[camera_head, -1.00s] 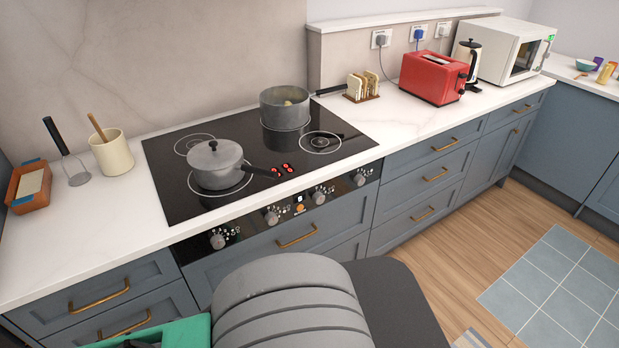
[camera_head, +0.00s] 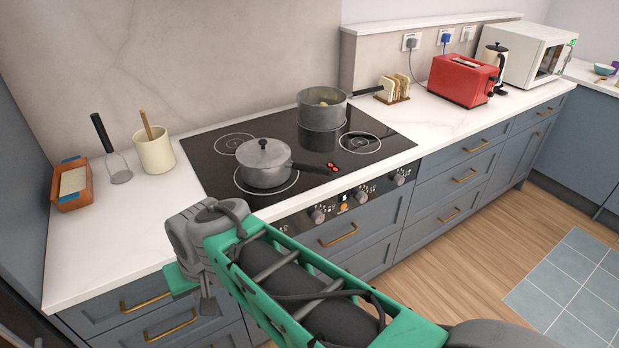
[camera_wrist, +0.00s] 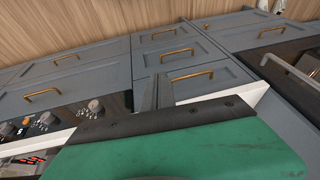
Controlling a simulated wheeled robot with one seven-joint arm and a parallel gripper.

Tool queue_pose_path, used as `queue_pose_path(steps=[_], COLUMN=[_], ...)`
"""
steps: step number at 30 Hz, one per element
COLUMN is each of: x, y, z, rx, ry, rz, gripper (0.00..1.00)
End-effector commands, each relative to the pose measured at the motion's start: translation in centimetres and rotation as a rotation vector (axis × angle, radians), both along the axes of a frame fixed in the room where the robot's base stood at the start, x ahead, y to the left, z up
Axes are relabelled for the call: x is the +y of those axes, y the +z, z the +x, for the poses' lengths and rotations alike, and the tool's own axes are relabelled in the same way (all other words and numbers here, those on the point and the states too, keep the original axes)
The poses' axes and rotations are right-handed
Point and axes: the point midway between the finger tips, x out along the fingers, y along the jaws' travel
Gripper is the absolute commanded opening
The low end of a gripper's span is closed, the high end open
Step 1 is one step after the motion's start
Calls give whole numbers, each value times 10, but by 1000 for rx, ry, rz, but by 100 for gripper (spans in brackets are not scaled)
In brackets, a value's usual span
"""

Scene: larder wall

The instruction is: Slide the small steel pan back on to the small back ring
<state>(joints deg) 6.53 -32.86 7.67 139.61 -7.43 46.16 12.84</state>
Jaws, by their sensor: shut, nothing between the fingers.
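The small steel pan (camera_head: 264,165), with its lid on, sits on the front left ring (camera_head: 282,187) of the black hob in the head view. Its dark handle (camera_head: 310,168) points right. The small back ring (camera_head: 235,143) lies bare behind it, a little to the left. My gripper (camera_head: 208,305) hangs down in front of the worktop edge, left of and nearer than the pan, not touching it. It is shut and empty. In the wrist view, its dark fingers (camera_wrist: 156,94) show against the drawer fronts; the pan is out of that view.
A second, open pan (camera_head: 322,112) stands on the back right ring. The small front right ring (camera_head: 359,142) is bare. A utensil pot (camera_head: 154,153), a masher (camera_head: 119,168) and an orange box (camera_head: 72,186) stand left of the hob. Worktop between them and the hob is clear.

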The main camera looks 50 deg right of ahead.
Motion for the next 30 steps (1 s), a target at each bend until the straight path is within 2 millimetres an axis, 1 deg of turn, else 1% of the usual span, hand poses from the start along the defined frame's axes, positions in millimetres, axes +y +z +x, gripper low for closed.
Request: queue_pose_path(steps=[1, 2, 4, 5, 6, 7, 8, 9, 10, 11, 12, 14, 15, 17, 18, 19, 21, 24, 26, 30], x=[-16, -25, -51, -65, -84, -100, -117, -141, -158, -175, -196, -230, -253, -287, -306, -318, -337, -348, -349, -351], y=[-21, -29, -45, -51, -57, -59, -61, -61, -59, -57, -53, -47, -42, -34, -28, -23, -14, -6, -2, 2], z=[14, 25, 50, 60, 71, 78, 83, 88, 89, 89, 86, 77, 68, 49, 35, 25, 7, -3, -1, 15], rx=[-16, -35, -86, -110, -141, -163, -187, -217, -239, -258, -280, -313, -334, -364, -377, -385, -392, -391, -385, -377], ry=[-144, -246, -514, -635, -793, -912, -1028, -1171, -1265, -1348, -1446, -1576, -1648, -1728, -1759, -1771, -1775, -1768, -1766, -1767], rz=[77, 142, 331, 424, 557, 664, 777, 931, 1044, 1151, 1294, 1517, 1671, 1912, 2061, 2159, 2329, 2436, 2448, 2446], gripper=[0, 0, 0, 0, 0, 0, 0, 0, 0, 0, 0, 0, 0, 0, 0, 0, 0, 0, 0, 0])
